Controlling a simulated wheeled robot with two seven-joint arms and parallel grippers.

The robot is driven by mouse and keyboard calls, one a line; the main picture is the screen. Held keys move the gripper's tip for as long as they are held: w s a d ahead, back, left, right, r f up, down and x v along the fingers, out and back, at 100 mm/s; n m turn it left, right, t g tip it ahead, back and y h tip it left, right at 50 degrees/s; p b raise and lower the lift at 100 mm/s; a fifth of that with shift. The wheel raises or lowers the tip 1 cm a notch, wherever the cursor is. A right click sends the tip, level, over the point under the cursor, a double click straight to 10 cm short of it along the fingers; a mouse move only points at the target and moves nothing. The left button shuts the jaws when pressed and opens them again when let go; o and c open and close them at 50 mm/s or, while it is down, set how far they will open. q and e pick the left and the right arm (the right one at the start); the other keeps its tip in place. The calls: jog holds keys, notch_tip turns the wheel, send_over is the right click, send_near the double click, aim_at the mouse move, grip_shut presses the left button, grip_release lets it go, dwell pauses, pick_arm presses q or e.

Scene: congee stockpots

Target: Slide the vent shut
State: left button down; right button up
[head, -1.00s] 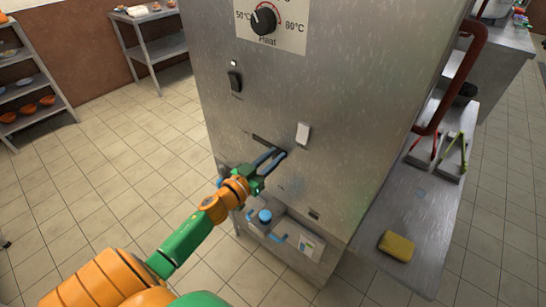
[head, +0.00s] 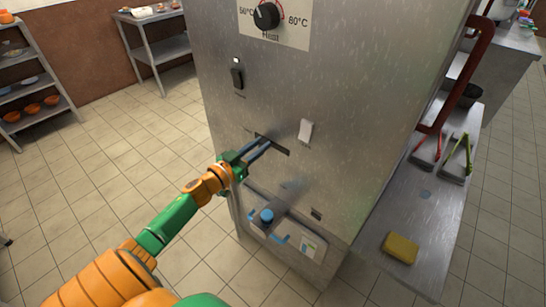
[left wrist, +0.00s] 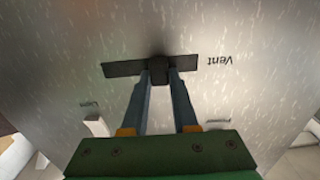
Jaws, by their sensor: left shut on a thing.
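The vent is a dark horizontal slot (head: 281,150) in the steel cabinet front, with a small dark slider knob (left wrist: 158,69) in it. In the left wrist view the slot (left wrist: 120,69) shows on both sides of the knob, and an upside-down "Vent" label (left wrist: 219,61) is beside it. My left gripper (head: 264,142) reaches the slot from the left. Its two blue-grey fingers (left wrist: 159,80) are shut on the knob, one on each side. In the head view the fingers hide the knob. My right gripper is not in view.
The cabinet (head: 340,110) has a heat dial (head: 267,16), a black switch (head: 237,78) and a white switch (head: 306,131). A steel side shelf (head: 420,220) holds a yellow sponge (head: 400,249) and tongs (head: 459,158).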

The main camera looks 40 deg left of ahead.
aim_at(258, 134)
pick_arm(q)
jog(key=a, duration=0.3)
jog(key=shift+w+a+f+b, duration=0.1)
jog(key=shift+a+b, duration=0.05)
jog(key=shift+b, duration=0.2)
jog(key=c, duration=0.9)
grip_release()
jog(key=shift+c, duration=0.2)
jog(key=shift+o, duration=1.3)
jog(key=shift+a, duration=0.2)
